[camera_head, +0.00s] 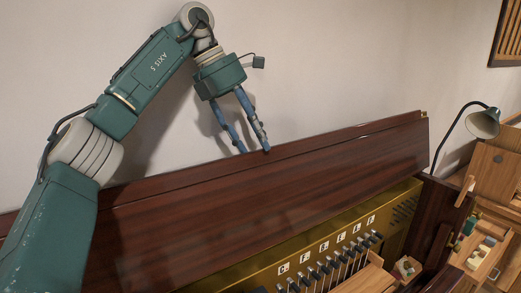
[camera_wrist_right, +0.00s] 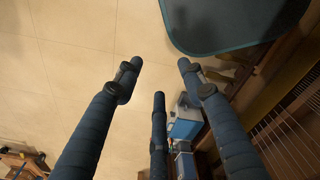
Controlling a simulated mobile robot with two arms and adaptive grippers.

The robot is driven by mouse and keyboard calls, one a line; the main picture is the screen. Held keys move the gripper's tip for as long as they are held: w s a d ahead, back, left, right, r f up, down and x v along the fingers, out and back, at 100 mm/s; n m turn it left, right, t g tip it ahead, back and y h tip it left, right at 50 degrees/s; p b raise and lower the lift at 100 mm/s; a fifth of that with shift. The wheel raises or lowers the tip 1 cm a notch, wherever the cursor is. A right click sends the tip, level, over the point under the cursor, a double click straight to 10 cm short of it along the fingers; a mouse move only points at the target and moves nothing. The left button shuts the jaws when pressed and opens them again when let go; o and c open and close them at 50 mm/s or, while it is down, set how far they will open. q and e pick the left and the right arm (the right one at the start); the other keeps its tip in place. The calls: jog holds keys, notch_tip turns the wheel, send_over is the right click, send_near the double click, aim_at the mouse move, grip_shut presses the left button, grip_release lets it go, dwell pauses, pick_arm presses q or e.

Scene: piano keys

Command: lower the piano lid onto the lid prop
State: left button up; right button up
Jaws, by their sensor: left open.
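The piano lid (camera_head: 255,190) is a long, glossy red-brown panel running diagonally across the head view. It stands raised and tilted above the open works. My left gripper (camera_head: 254,149) is at its upper edge from the wall side. Its blue fingers are apart; the right fingertip overlaps the edge, and I cannot tell whether it touches. My right gripper (camera_wrist_right: 158,70) shows only in the right wrist view. Its dark blue fingers are spread, with nothing between them, above a pale floor. I cannot make out the lid prop.
Below the lid is a brass-coloured rail (camera_head: 325,240) with letter labels and a row of dark-topped pieces. A desk lamp (camera_head: 484,123) and a bench with small parts stand at the right. In the right wrist view, a blue box (camera_wrist_right: 185,124) and strings (camera_wrist_right: 290,140) lie below.

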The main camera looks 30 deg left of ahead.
pick_arm(q)
jog(key=shift+x, duration=1.5)
jog(key=shift+s+d, duration=0.1)
jog(key=shift+d, duration=0.1)
grip_shut()
